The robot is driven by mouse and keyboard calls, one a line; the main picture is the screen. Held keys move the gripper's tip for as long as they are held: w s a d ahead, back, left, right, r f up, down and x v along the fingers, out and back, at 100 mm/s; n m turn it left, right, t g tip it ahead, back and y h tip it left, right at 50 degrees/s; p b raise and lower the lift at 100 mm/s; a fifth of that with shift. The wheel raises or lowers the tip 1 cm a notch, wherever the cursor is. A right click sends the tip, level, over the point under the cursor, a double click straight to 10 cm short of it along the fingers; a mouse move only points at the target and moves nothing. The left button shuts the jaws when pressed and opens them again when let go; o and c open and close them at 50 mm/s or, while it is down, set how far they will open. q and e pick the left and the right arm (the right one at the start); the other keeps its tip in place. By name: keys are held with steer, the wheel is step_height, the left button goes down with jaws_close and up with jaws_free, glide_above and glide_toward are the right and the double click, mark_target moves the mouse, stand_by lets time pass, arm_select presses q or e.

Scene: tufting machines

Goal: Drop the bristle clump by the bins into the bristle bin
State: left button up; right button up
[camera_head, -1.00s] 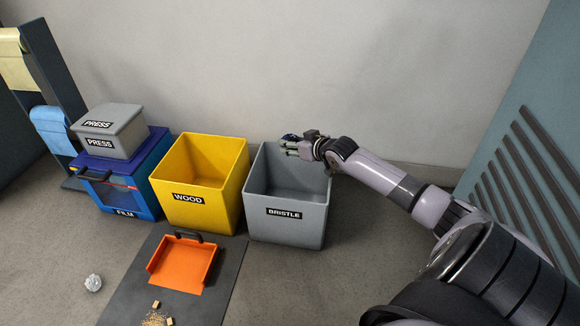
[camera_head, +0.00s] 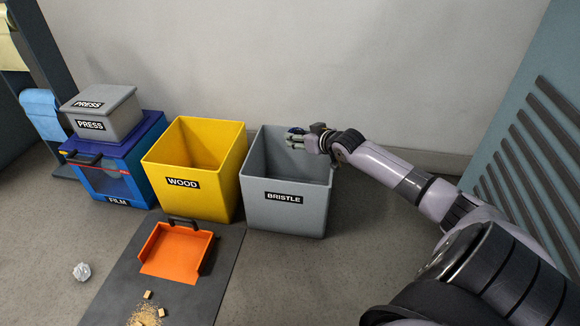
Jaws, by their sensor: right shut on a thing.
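The grey bristle bin (camera_head: 287,213), labelled BRISTLE, stands open-topped on the floor to the right of the yellow wood bin. My right gripper (camera_head: 294,138) reaches in from the right, over the back right part of the bin's opening. It is shut on a small dark bluish thing (camera_head: 296,131) that looks like the bristle clump; only a bit of it shows between the fingers. The inside of the bin that I can see looks empty, and its floor is partly hidden by the front wall. My left gripper is not in view.
A yellow WOOD bin (camera_head: 187,201) stands left of the grey bin, then a blue FILM bin (camera_head: 117,186) with a grey PRESS box (camera_head: 104,117) on it. An orange dustpan (camera_head: 176,252) lies on a dark mat (camera_head: 213,290) with wood crumbs. A crumpled white ball (camera_head: 81,271) lies on the floor.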

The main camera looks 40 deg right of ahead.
steer(key=shift+f, duration=0.1)
steer(key=o, duration=0.9)
steer(key=shift+s, duration=0.1)
steer(key=shift+v, duration=5.95)
steer(key=shift+a, duration=0.1)
